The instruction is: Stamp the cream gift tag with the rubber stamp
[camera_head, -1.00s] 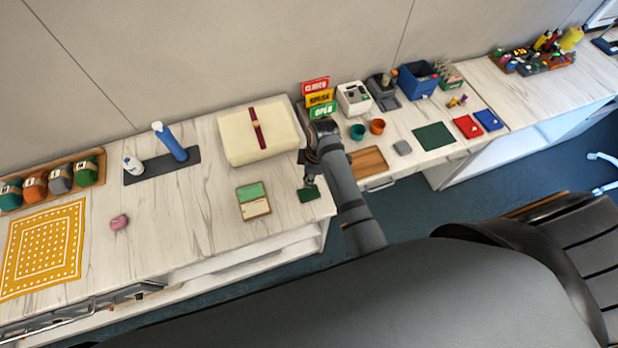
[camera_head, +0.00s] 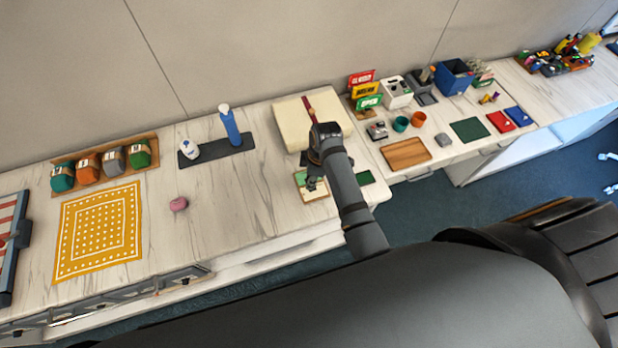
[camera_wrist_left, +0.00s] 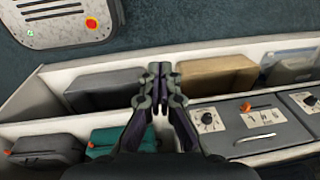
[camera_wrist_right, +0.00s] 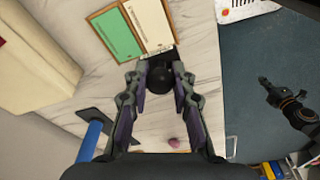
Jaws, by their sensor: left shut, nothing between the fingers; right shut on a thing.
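My right gripper (camera_wrist_right: 159,76) is shut on the rubber stamp, whose round black knob (camera_wrist_right: 160,78) shows between the fingers. The stamp's dark base (camera_wrist_right: 172,57) is partly hidden behind the knob. The cream gift tag (camera_wrist_right: 150,22) lies in a wooden frame beside a green panel (camera_wrist_right: 118,36). In the head view, my right gripper (camera_head: 312,183) is over the cream tag (camera_head: 316,193); I cannot tell whether the stamp touches it. A dark green pad (camera_head: 365,178) lies to the right. My left gripper (camera_wrist_left: 158,76) is shut and empty, in front of a low shelf.
A cream box (camera_head: 290,128) with a red band stands behind the right gripper. A blue bottle (camera_head: 229,126) and a pink lump (camera_head: 179,204) are to the left. Bare marble counter (camera_head: 230,200) lies between.

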